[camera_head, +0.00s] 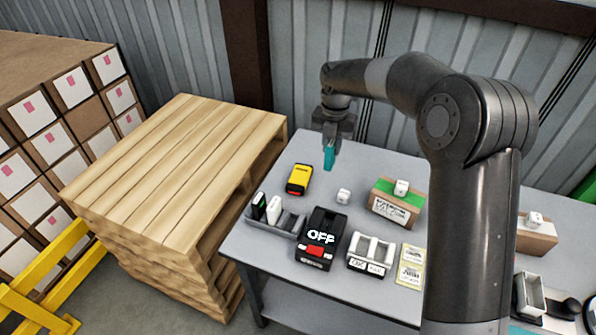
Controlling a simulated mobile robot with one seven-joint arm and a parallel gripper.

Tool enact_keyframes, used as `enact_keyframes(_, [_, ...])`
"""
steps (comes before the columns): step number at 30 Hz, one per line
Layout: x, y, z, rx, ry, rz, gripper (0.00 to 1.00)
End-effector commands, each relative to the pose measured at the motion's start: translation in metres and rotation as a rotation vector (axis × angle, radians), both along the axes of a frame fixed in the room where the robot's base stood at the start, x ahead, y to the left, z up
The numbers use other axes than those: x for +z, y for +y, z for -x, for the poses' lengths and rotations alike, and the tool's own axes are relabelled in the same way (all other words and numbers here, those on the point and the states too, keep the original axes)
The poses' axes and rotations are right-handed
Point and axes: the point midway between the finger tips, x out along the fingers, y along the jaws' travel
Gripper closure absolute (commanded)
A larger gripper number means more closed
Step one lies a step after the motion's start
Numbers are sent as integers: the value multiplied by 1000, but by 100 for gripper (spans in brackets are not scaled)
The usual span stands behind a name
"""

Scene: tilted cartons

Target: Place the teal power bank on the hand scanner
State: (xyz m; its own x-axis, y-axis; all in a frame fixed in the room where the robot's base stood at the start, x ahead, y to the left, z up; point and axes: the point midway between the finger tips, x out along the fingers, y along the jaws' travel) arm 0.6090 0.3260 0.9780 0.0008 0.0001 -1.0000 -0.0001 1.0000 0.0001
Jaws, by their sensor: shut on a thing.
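The teal power bank (329,158) hangs upright from my gripper (331,141), which is shut on its upper part. It is held above the back of the grey table, clear of the things below it. A small yellow and black device with a red spot (299,179), which looks like the hand scanner, lies on the table to the left and below the power bank in the picture. Its top looks bare. My gripper hides the upper end of the power bank.
On the grey table (285,301) stand a black box marked OFF (321,239), a grey slotted holder (287,222), a white rack (371,254), a white cube (343,196) and a green-topped carton (396,204). A wooden pallet stack (180,150) stands left. My arm hides part of the table's right side.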

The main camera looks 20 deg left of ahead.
Motion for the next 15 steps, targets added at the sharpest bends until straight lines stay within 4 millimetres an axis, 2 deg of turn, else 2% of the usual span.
enact_keyframes(9, [-44,72,7,3,2,1,100])
enact_keyframes(15, [-60,100,9,1,1,0,100])
